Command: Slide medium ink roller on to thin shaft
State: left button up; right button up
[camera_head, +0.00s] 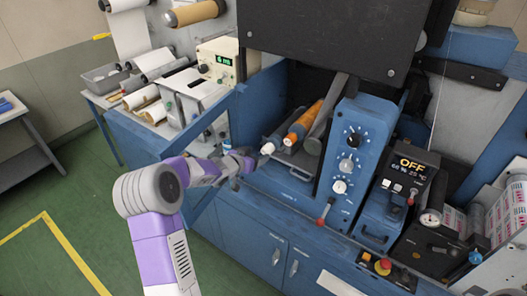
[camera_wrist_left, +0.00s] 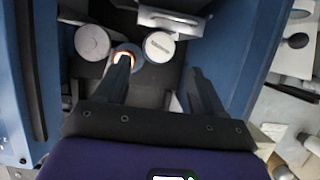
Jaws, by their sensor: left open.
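My left gripper (camera_head: 243,160) is open and empty, at the left front of the blue machine's roller bay. In the left wrist view its two fingers (camera_wrist_left: 160,68) point at the roller ends. The left finger overlaps the orange-ringed end (camera_wrist_left: 127,54) in the picture; contact cannot be told. A white-ended roller (camera_head: 267,148) is nearest the gripper; its end also shows in the wrist view (camera_wrist_left: 159,46). Beside it lie an orange roller (camera_head: 305,122) and a grey roller (camera_head: 318,133). Which is the medium ink roller, and which part is the thin shaft, I cannot tell.
A blue control panel (camera_head: 352,150) with knobs stands right of the rollers. A dark cover (camera_head: 335,45) hangs above them. A cluttered side table (camera_head: 130,125) with rolls stands at the left. The green floor (camera_head: 75,215) at the left is open.

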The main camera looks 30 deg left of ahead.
aim_at(265, 151)
pick_arm(q)
jog(key=x, duration=0.7)
jog(key=shift+p+x, duration=0.65)
jog(key=shift+x, duration=0.3)
jog(key=c, duration=0.9)
jog(key=shift+r, duration=0.1)
jog(key=shift+c, duration=1.2)
jog(key=shift+r, duration=0.1)
jog(key=shift+r+p, duration=0.2)
jog(key=shift+p, duration=0.25)
